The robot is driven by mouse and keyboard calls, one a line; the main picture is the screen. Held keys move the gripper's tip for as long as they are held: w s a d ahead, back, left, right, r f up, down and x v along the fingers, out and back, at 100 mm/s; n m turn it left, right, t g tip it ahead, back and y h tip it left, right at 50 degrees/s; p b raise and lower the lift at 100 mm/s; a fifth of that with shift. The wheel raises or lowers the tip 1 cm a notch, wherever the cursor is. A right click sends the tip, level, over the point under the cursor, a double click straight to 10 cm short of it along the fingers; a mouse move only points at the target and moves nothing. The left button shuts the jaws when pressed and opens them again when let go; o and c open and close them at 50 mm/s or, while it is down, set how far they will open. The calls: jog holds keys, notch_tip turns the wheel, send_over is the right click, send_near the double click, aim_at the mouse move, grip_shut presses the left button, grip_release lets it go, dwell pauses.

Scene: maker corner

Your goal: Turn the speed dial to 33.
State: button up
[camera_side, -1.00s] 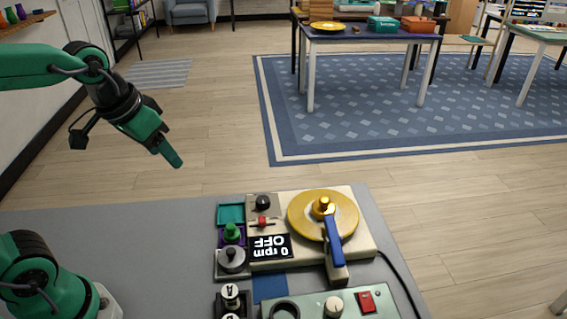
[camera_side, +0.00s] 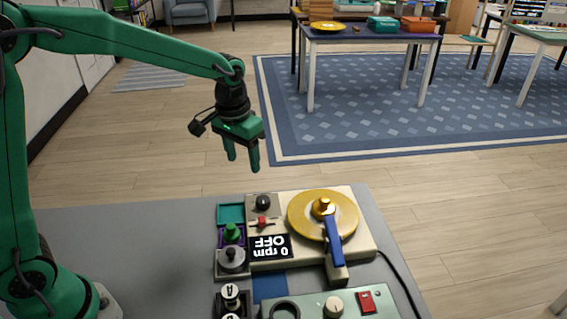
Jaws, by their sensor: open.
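A beige turntable unit (camera_side: 375,247) with a gold platter (camera_side: 345,213) stands on the grey table. A black round dial (camera_side: 263,203) sits at its back left corner, with a small red control (camera_side: 263,222) just in front. Its display (camera_side: 270,246) reads "0 rpm" and "OFF", upside down in this view. The dial's scale is too small to read. My gripper (camera_side: 243,162) is open and empty, its fingers pointing down. In the picture it is above and slightly left of the dial, apart from it.
A blue arm (camera_side: 334,242) lies over the platter's right front. Left of the unit are small trays, one with a green knobbed piece (camera_side: 232,232), and a grey weight (camera_side: 232,258). In front is a green box (camera_side: 308,301) with a pale knob (camera_side: 333,306) and red switch (camera_side: 367,301).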

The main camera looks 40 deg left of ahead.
jog(key=g, duration=0.1)
send_over(263, 199)
notch_tip(263, 199, down, 6)
jog(key=shift+r, duration=0.1)
jog(key=shift+f, duration=3.9)
jog(key=c, duration=1)
